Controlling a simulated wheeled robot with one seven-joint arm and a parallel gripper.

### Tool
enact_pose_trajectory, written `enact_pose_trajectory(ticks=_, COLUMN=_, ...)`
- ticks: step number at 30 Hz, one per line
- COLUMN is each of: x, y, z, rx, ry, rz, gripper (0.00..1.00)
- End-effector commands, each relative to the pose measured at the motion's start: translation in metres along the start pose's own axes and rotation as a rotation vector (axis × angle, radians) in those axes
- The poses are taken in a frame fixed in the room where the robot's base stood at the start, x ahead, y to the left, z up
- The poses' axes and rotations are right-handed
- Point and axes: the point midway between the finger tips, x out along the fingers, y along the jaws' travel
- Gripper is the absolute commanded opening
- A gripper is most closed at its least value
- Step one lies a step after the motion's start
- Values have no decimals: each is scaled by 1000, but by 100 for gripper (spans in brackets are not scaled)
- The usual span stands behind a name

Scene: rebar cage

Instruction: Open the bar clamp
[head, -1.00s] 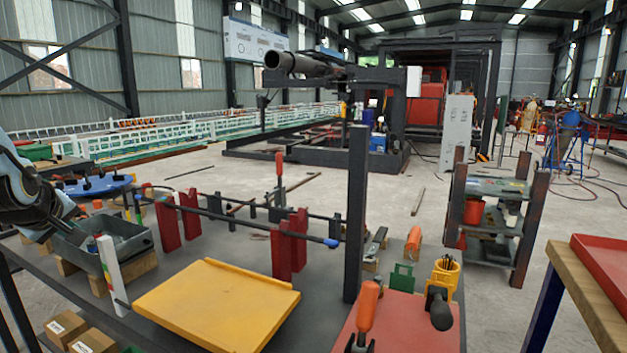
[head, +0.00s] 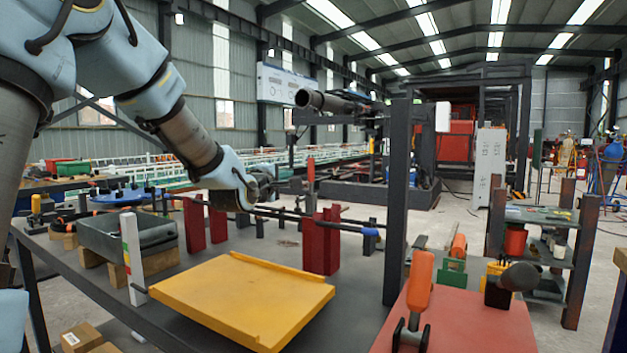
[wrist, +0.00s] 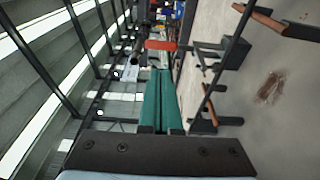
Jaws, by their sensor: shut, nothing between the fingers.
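The bar clamp's upright red handle (head: 310,172) stands above the long dark bar (head: 285,213) near the red posts at the middle of the bench. In the wrist view the red handle (wrist: 161,45) lies just beyond my fingertips. My gripper (head: 286,187) is at handle height, to the left of the handle in the head view. Its green fingers in the wrist view (wrist: 160,75) are shut with nothing between them. I cannot tell from these views whether the fingertips touch the handle.
Red posts (head: 320,245) and a tall dark column (head: 397,200) stand near the clamp. A yellow tray (head: 235,300) lies in front. A grey bin (head: 130,238) is at left. An orange-handled tool (head: 420,280) stands on the red surface (head: 470,325) at front right.

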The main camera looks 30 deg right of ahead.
Motion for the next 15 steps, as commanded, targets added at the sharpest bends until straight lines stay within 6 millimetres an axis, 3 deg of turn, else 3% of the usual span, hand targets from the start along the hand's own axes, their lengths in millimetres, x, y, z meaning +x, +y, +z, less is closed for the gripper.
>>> enact_pose_trajectory(ticks=10, x=2, y=1, z=0, rx=0, ry=0, rz=0, gripper=0)
enact_pose_trajectory(ticks=15, x=20, y=0, z=1, rx=-2, ry=-2, rz=-1, gripper=0)
